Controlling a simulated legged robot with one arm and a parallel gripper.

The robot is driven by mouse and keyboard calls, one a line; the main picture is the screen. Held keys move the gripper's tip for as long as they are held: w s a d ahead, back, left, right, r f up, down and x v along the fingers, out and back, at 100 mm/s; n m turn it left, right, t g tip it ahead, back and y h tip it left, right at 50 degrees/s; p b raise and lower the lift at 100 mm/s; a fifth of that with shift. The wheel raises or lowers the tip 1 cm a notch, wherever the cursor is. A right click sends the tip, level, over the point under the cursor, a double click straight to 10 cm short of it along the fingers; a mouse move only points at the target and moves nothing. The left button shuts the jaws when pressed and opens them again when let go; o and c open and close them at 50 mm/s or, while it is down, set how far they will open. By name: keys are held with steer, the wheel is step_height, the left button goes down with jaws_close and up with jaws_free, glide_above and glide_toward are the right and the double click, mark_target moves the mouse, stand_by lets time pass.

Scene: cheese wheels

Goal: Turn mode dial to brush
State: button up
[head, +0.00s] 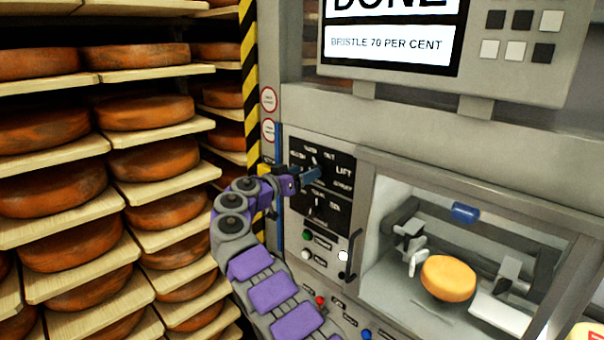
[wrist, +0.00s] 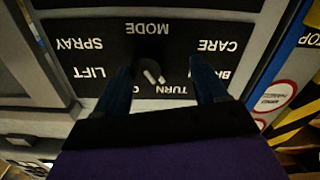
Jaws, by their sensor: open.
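The mode dial (wrist: 150,70) is a dark knob with a white mark on a black panel. In the wrist view its labels appear upside down: MODE, CARE, SPRAY, LIFT, TURN and a partly hidden one starting BR. The white mark points to the TURN side, away from the MODE title; I cannot tell the exact setting. My gripper (wrist: 163,85) is open, with one blue finger on either side of the dial. I cannot tell whether the fingers touch it. In the head view my gripper (head: 309,175) reaches the upper part of the panel and partly hides the dial.
A second dial (head: 318,207) sits just below. A screen (head: 390,38) reads DONE and BRISTLE 70 PER CENT. A windowed chamber at right holds a cheese wheel (head: 447,278). Shelves of cheese wheels (head: 135,57) stand left, beyond a striped post (head: 249,80).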

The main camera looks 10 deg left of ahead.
steer(key=d, duration=0.1)
steer(key=w+d, duration=0.1)
steer(key=shift+d, duration=0.75)
steer(key=shift+s+d+r, duration=0.1)
steer(key=shift+s+r, duration=0.05)
steer(key=shift+a, duration=1.05)
steer(key=c, duration=0.5)
steer(key=shift+s+d, duration=0.1)
steer(key=shift+d, duration=0.25)
steer(key=c, duration=0.3)
steer(key=shift+d, duration=0.1)
steer(key=shift+c, duration=1)
